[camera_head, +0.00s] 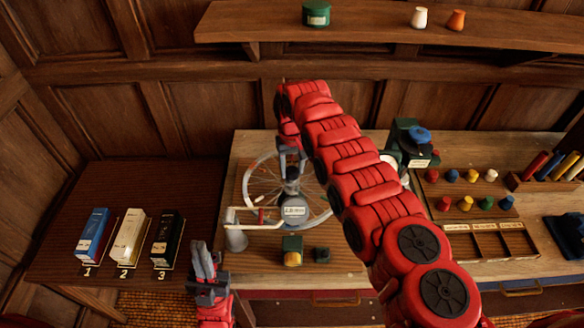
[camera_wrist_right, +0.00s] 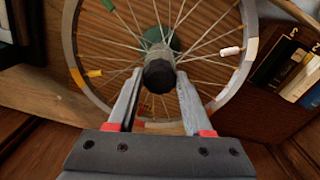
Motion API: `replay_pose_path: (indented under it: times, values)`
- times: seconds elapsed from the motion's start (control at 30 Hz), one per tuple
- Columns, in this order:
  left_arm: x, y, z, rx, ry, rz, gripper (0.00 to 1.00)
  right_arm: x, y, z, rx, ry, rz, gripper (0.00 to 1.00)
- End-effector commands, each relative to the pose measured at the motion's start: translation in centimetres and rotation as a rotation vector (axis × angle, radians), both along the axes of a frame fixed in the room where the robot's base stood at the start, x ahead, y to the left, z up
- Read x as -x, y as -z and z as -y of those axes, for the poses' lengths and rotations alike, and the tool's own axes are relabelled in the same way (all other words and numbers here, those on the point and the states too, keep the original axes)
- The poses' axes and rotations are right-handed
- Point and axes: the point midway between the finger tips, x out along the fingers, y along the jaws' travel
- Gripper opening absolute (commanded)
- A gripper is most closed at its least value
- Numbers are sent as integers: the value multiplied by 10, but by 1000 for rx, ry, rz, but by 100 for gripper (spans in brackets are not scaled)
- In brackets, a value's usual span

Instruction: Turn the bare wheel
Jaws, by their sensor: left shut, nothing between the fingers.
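The hub (camera_wrist_right: 160,74) has a black end cap. A white marker (camera_wrist_right: 231,50) and a yellow marker (camera_wrist_right: 94,73) sit on spokes. My right gripper (camera_wrist_right: 160,76) is open, with one finger on each side of the hub; contact is unclear. In the head view my right gripper (camera_head: 291,165) is above the hub, and my arm covers part of the wheel. My left gripper (camera_head: 203,262) is shut and empty, left of the bench.
A grey device with a label (camera_head: 295,210) and a white bracket stand at the wheel's near side. Labelled boxes (camera_head: 130,235) stand on the left table. Coloured pegs (camera_head: 465,203) and a tray (camera_head: 490,243) are at the right.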

Motion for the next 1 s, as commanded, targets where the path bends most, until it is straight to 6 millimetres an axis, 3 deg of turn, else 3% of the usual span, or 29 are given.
replay_pose_path:
  times: [0.03,0.2,0.67,1.0]
  values:
    - [0,0,0,0,0,0,0,0,0,0,0,0,0,30]
    - [0,0,0,0,0,0,0,0,0,0,0,0,0,0]
    - [0,3,0,0,0,0,0,0,1,0,0,-9,1,0]
    - [0,36,0,0,0,0,0,-1,6,-1,-1,-158,4,0]
